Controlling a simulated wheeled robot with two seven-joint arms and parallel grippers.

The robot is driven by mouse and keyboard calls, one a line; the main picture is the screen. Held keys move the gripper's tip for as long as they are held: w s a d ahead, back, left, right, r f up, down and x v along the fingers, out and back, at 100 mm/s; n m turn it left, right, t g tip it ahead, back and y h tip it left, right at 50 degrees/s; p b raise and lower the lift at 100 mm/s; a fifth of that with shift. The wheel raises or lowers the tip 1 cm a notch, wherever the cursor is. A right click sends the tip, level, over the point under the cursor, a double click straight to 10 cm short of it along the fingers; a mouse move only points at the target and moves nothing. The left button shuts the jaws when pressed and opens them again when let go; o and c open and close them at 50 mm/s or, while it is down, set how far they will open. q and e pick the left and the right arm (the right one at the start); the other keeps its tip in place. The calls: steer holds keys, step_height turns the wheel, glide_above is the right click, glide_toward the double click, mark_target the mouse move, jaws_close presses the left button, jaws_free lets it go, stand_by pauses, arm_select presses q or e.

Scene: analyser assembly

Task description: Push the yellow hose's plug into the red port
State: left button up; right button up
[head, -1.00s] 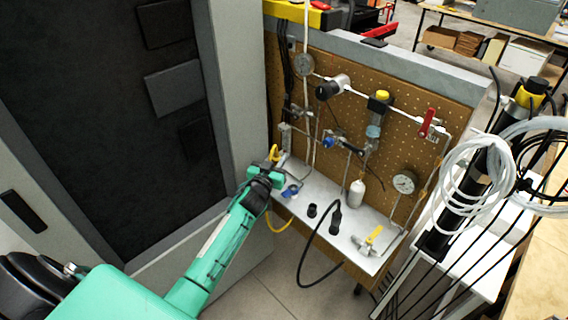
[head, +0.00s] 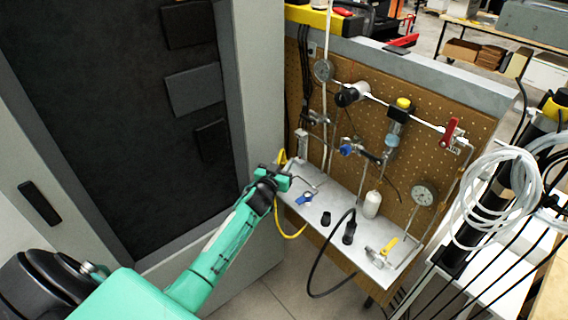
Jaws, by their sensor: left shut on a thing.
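My left gripper (head: 273,178) is at the left end of the metal shelf, close to the grey cabinet edge. It is shut on the end of the yellow hose (head: 284,229). The hose shows as a loop above the jaws and a curve hanging below them, past the shelf's front edge. The plug itself is hidden by the jaws or too small to make out. I cannot pick out the red port; the only clear red fitting on the panel is a valve handle (head: 452,131) at the right. My right gripper is out of view.
The metal shelf (head: 335,203) bears a blue-handled valve (head: 304,198), black caps, a white bottle (head: 372,204) and a yellow-handled valve (head: 387,246). A black hose (head: 316,268) hangs in front. Pipes and gauges cover the pegboard (head: 420,163). Coiled white tubing (head: 497,200) is at the right.

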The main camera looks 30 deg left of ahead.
arm_select(q)
steer(key=shift+w+f, duration=0.15)
steer(key=shift+f, duration=0.05)
steer(key=shift+w+f+b, duration=0.6)
steer(key=shift+w+b, duration=0.1)
steer(key=shift+b, duration=0.25)
steer(key=shift+f, duration=0.3)
stand_by(0.9)
steer(key=shift+f+b, duration=0.4)
steer(key=shift+b, duration=0.05)
steer(key=shift+f+b, duration=0.35)
steer(key=shift+f, duration=0.15)
stand_by(0.6)
steer(key=o, duration=1.1)
steer(key=shift+c, duration=0.2)
